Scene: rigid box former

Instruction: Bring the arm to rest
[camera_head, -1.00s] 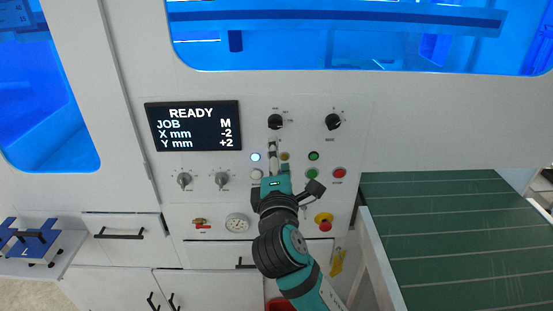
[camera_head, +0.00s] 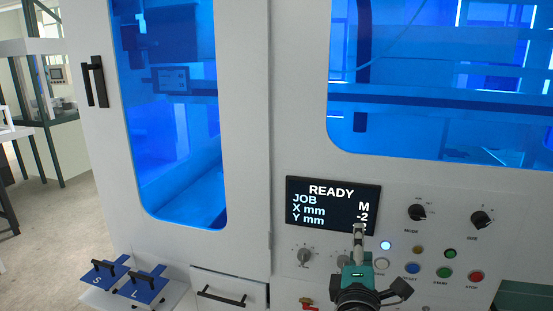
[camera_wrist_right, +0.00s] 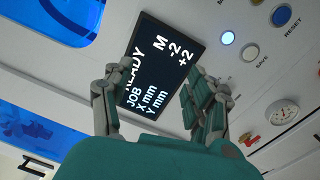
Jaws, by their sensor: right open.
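My right gripper (camera_head: 358,240) comes up from the bottom in the head view, in front of the lower right corner of the black display (camera_head: 318,204). In the right wrist view its two fingers (camera_wrist_right: 158,92) stand wide apart with nothing between them but the display (camera_wrist_right: 150,75) behind. I see no contact with the panel, but the exact gap cannot be told. The display reads READY, JOB M, X mm -2, Y mm +2; the last value is partly hidden by the gripper in the head view. My left gripper is not in view.
Right of the display are the mode knob (camera_head: 417,212), another knob (camera_head: 481,219), a lit white button (camera_head: 386,245), a green button (camera_head: 444,272) and a red button (camera_head: 476,277). Blue plates marked S (camera_head: 103,277) and L (camera_head: 142,289) lie on a shelf. Open floor (camera_head: 55,220) shows left.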

